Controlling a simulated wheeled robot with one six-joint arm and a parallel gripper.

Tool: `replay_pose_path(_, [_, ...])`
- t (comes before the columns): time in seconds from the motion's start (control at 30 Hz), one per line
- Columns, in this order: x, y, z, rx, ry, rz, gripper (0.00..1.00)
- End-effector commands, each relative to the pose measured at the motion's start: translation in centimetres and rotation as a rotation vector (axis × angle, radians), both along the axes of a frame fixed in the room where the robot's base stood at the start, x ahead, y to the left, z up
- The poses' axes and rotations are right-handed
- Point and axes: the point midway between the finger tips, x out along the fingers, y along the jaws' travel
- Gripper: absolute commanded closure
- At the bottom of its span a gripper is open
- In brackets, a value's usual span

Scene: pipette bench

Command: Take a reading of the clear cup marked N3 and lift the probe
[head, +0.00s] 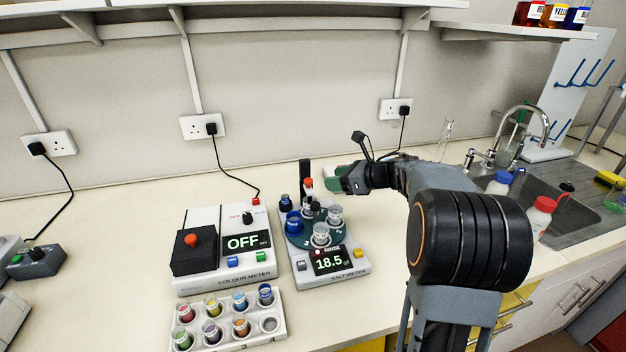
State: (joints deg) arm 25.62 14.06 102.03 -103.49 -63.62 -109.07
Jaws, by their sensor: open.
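The salt meter (333,276) stands at the middle of the bench, its display (329,261) reading 18.5. On top is a dark turntable (297,238) carrying clear cups, one at the right (335,213) and one at the front (320,236), plus a blue cup (293,223). The cup markings are too small to read, so I cannot tell which is N3. A black upright post (305,175) rises behind the turntable; the probe's height in or over a cup is unclear. My gripper (348,180) is open, just right of and behind the turntable, apart from the cups.
The colour meter (223,255) stands left, showing OFF, with a rack (226,323) of coloured cups in front. A sink (520,195) with bottles is at the right. A greenish item (334,172) lies behind my gripper.

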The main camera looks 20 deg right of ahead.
Motion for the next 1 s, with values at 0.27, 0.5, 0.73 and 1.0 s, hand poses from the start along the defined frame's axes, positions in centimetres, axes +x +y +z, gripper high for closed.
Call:
replay_pose_path(0.27, [3.2, 3.3, -1.8, 0.001, 0.002, 0.002, 0.48])
replay_pose_path(0.5, [4.7, 4.8, -2.7, 0.001, 0.000, 0.002, 0.48])
replay_pose_path(0.73, [5.1, 5.2, -3.0, 0.001, 0.001, 0.000, 0.48])
replay_pose_path(1.0, [5.1, 5.2, -2.9, 0.001, 0.001, 0.001, 0.55])
